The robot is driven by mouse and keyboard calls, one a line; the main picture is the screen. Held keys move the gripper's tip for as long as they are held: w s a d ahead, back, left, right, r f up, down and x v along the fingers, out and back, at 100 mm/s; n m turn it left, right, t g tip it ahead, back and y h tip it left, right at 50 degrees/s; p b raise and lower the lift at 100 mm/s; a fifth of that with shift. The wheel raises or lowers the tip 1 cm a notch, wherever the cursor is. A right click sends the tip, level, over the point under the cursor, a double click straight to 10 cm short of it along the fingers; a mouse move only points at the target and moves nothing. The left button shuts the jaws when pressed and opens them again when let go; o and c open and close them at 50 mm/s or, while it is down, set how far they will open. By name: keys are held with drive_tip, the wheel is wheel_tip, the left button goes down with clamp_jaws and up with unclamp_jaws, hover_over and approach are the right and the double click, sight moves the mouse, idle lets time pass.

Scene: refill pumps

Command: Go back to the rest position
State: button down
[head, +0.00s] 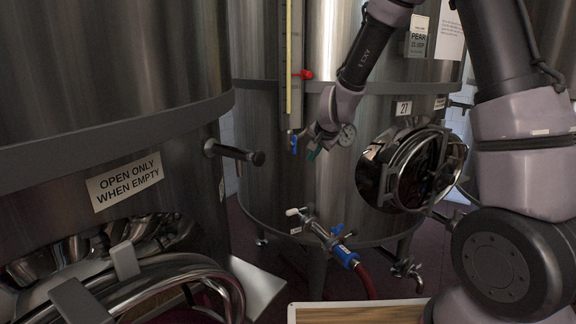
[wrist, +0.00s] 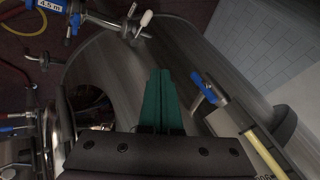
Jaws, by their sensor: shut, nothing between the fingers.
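My gripper (head: 312,152) is in front of the middle steel tank (head: 270,120) in the head view, left of the round dial gauge. In the wrist view its green fingers (wrist: 161,88) lie together, shut and empty. A small blue-handled valve (head: 293,140) at the foot of the yellow sight gauge is just left of the gripper. It shows in the wrist view (wrist: 204,88) to the right of the fingers, apart from them.
A lower valve with a white handle and blue fitting (head: 342,250) carries a red hose. A round manway hatch (head: 420,168) juts out at right. Another tank (head: 100,70) with a pipe stub (head: 235,153) stands close at left. A wooden-topped surface (head: 360,314) is at the bottom.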

drive_tip(key=s+d+r+n, duration=0.1)
drive_tip(key=s+d+r, duration=0.45)
drive_tip(key=r, duration=0.25)
drive_tip(key=s+d+r+n, duration=0.1)
drive_tip(key=s+d+r, duration=0.3)
drive_tip(key=s+r, duration=0.35)
drive_tip(key=s+d+r, duration=0.2)
drive_tip(key=s+d, duration=0.1)
drive_tip(key=s, duration=0.5)
drive_tip(key=s+d+r, duration=0.2)
drive_tip(key=s+d, duration=0.2)
drive_tip(key=s, duration=0.4)
drive_tip(key=shift+s+d+r+n+g+h, duration=0.25)
drive_tip(key=shift+s+r+n+g+h, duration=0.05)
drive_tip(key=shift+s+r, duration=0.1)
drive_tip(key=shift+d, duration=0.1)
